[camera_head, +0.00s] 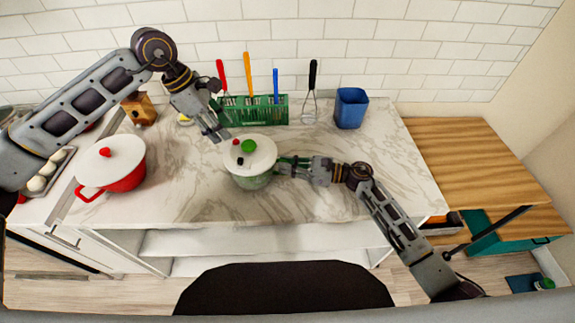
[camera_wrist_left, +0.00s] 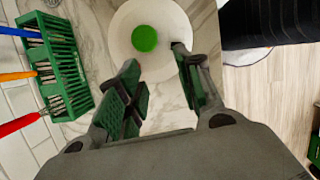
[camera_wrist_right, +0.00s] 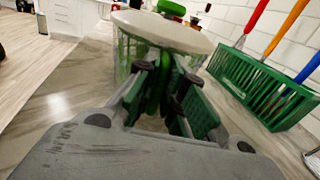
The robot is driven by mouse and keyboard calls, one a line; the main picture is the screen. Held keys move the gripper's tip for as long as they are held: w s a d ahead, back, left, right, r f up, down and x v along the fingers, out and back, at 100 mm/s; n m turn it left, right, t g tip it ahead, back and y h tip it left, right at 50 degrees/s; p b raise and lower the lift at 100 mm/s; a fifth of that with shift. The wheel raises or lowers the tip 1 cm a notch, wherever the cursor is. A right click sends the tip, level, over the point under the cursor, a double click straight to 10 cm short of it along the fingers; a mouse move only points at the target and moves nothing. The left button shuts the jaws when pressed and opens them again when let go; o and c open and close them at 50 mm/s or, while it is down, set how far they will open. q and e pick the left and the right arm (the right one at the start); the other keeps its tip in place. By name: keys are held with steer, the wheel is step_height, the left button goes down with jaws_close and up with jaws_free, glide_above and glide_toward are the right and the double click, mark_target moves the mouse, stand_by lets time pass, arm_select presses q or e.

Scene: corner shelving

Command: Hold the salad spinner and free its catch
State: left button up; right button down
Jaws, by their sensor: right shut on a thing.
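The salad spinner (camera_head: 248,181) stands upright on the marble counter. It has a clear body and a white lid with a green knob (camera_head: 249,146) and small red and black parts near the lid's left side. My right gripper (camera_head: 283,165) is shut on the spinner's right side in the head view; a green part shows between its fingers in the right wrist view (camera_wrist_right: 163,82). My left gripper (camera_head: 220,135) is open and empty at the lid's upper left. In the left wrist view its fingers (camera_wrist_left: 160,75) straddle part of the white lid (camera_wrist_left: 165,18), apart from the knob.
A green rack (camera_head: 252,110) with utensils stands behind the spinner. A blue container (camera_head: 351,108) is at the back right. A red pot (camera_head: 125,180) with a white lid stands to the left. The counter (camera_head: 390,150) right of the spinner is mostly clear.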

arm_select(q)
steer(key=shift+c, duration=0.3)
steer(key=c, duration=0.7)
steer(key=shift+a, duration=0.15)
jaws_close()
steer(key=a+m+g, duration=0.1)
steer(key=a+m, duration=0.2)
steer(key=a, duration=0.4)
steer(key=shift+w+a+m+g, duration=0.15)
steer(key=shift+a+m+g, duration=0.1)
steer(key=shift+m+g, duration=0.05)
